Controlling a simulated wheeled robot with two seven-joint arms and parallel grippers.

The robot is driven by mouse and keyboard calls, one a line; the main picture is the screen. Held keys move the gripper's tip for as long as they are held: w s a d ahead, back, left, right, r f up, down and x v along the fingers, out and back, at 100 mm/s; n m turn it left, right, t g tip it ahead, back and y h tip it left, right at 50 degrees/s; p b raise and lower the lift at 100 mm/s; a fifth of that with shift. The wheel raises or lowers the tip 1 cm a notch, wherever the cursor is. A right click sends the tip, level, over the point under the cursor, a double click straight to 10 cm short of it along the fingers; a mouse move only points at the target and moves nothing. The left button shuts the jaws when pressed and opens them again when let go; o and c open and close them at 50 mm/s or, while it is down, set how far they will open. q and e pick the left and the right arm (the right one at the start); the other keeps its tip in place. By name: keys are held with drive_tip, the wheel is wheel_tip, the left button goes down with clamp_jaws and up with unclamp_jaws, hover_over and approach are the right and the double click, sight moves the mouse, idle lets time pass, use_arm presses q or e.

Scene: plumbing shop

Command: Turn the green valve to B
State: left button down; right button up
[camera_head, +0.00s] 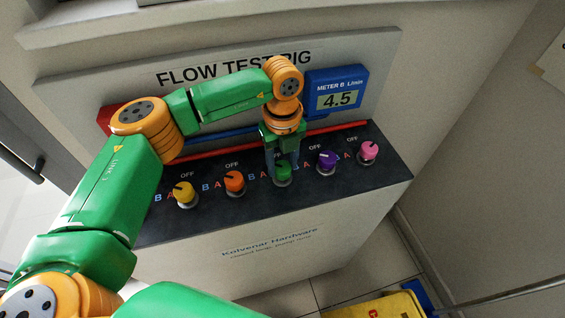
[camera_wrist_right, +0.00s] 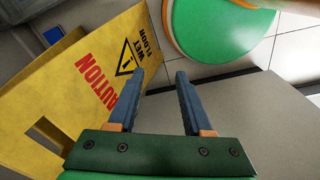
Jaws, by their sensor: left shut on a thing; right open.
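The green valve (camera_head: 283,173) is a small round knob in the middle of a row on the dark top of the test rig. My left gripper (camera_head: 282,163) comes down over it from above and is shut on it. The fingers hide most of the knob, so its pointer does not show. An OFF label and A and B letters are printed around the knobs; the gripper covers some of those at the green one. My right gripper (camera_wrist_right: 157,95) is open and empty in the right wrist view, away from the rig's knobs.
Yellow (camera_head: 185,193) and orange (camera_head: 235,182) knobs stand left of the green one, purple (camera_head: 326,161) and pink (camera_head: 368,152) right. The blue meter B (camera_head: 337,92) reads 4.5. A yellow wet-floor sign (camera_wrist_right: 75,95) is near my right gripper.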

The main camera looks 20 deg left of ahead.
use_arm(q)
drive_tip(key=m+b, duration=0.1)
drive_tip(key=m, duration=0.1)
drive_tip(key=shift+f+m, duration=0.1)
drive_tip(key=shift+m, duration=0.3)
drive_tip(key=m+b, duration=0.1)
drive_tip(key=m, duration=0.1)
drive_tip(key=shift+m, duration=0.3)
drive_tip(key=m+b, duration=0.1)
drive_tip(key=m, duration=0.4)
drive_tip(key=shift+m, duration=0.3)
drive_tip(key=m+b, duration=0.1)
drive_tip(key=m, duration=1)
drive_tip(key=shift+m, duration=0.4)
drive_tip(key=shift+c, duration=1.5)
unclamp_jaws()
drive_tip(key=shift+r, duration=0.2)
